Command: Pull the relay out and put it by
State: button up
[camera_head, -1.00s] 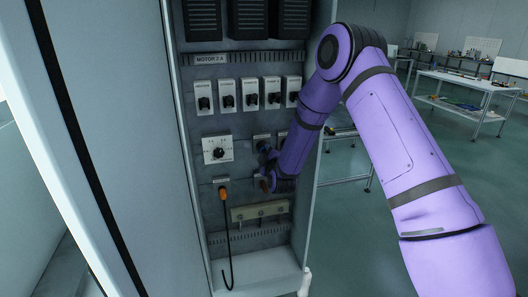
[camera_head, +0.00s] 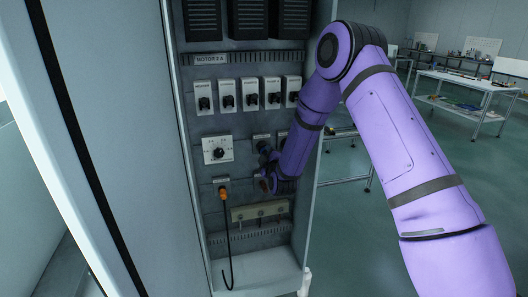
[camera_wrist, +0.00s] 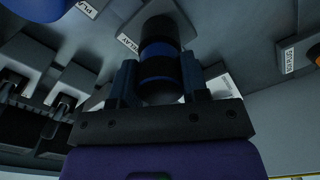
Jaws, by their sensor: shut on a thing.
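The relay (camera_wrist: 160,68) is a dark cylinder with blue bands in the wrist view, beside a label that reads RELAY. In the head view my gripper (camera_head: 266,165) is at the panel, low and right of the dial, and my purple arm hides most of the relay.
The cabinet holds a row of switches (camera_head: 252,102), a dial (camera_head: 218,150) and an orange plug with a hanging black cable (camera_head: 223,192). A pale bar (camera_head: 248,213) sits below. The cabinet floor (camera_head: 250,272) has bare room. A workbench (camera_head: 470,84) stands far right.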

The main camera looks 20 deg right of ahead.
jog(key=shift+s, duration=2.2)
dwell(0.7)
jog(key=shift+s, duration=2.4)
